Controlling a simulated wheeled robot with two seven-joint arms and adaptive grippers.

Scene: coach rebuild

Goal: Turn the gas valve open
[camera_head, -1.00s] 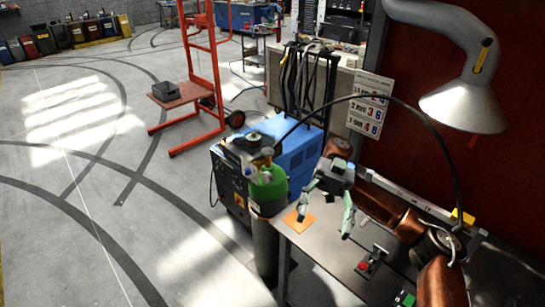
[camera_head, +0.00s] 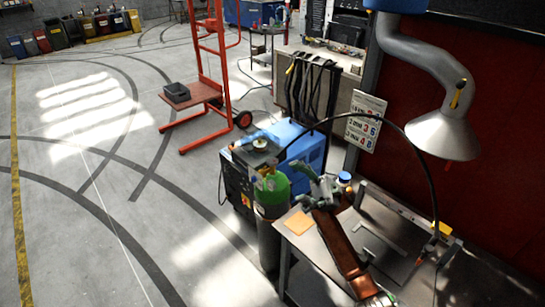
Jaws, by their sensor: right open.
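The gas cylinder (camera_head: 273,193) has a green shoulder and a dark body and stands upright at the table's left end. Its valve (camera_head: 264,168) is at the top, small in this view, and I cannot tell how far it is turned. My right gripper (camera_head: 299,182) is open just right of the cylinder top, with its fingers towards the valve. A gap seems to separate them, and I see nothing between the fingers. My brown right arm reaches in over the table from the lower right. My left gripper is out of view.
A blue and black machine (camera_head: 303,143) stands behind the cylinder. A black hose (camera_head: 423,157) arcs over the metal table (camera_head: 388,248). An orange square (camera_head: 299,223) lies at the table's left end. A red hand truck (camera_head: 211,92) stands further back. Floor at left is clear.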

